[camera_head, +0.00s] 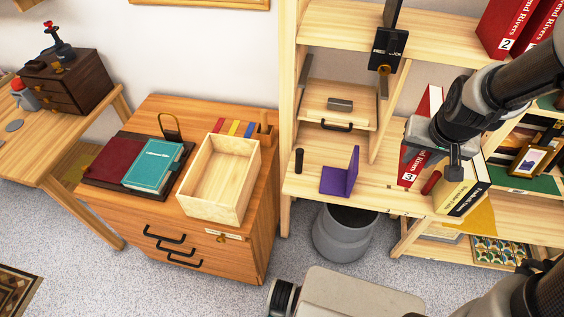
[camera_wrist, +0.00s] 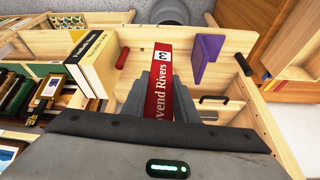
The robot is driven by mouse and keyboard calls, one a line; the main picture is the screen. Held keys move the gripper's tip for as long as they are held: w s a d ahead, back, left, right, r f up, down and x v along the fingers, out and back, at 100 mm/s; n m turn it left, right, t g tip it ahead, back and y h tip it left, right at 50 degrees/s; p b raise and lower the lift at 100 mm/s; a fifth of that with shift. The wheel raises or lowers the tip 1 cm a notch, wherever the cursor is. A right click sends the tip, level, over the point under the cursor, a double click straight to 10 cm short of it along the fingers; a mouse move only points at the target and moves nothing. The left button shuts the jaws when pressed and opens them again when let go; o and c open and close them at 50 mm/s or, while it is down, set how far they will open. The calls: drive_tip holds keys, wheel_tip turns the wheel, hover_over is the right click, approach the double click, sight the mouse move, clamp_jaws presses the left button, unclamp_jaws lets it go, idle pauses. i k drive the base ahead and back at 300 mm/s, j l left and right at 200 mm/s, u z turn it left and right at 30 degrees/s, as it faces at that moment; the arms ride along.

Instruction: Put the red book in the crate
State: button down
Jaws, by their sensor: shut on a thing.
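The crate (camera_head: 208,207) is an open, pale wooden box on top of a wooden drawer cabinet to the left. It looks empty.
A purple bookend (camera_head: 340,174) and yellow-white books (camera_head: 458,192) stand on either side of the red book. More red books (camera_head: 507,30) stand on the upper shelf. A teal book (camera_head: 153,166) and a dark red book (camera_head: 113,161) lie left of the crate. A grey bin (camera_head: 342,238) stands below.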

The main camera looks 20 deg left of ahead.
sight(214, 181)
drive_tip(key=j+u, duration=0.7)
drive_tip(key=u, duration=0.15)
drive_tip(key=j, duration=0.45)
drive_tip(key=k+j, duration=0.1)
drive_tip(key=j, duration=0.3)
drive_tip(key=j+z, duration=0.65)
drive_tip(key=j, duration=0.45)
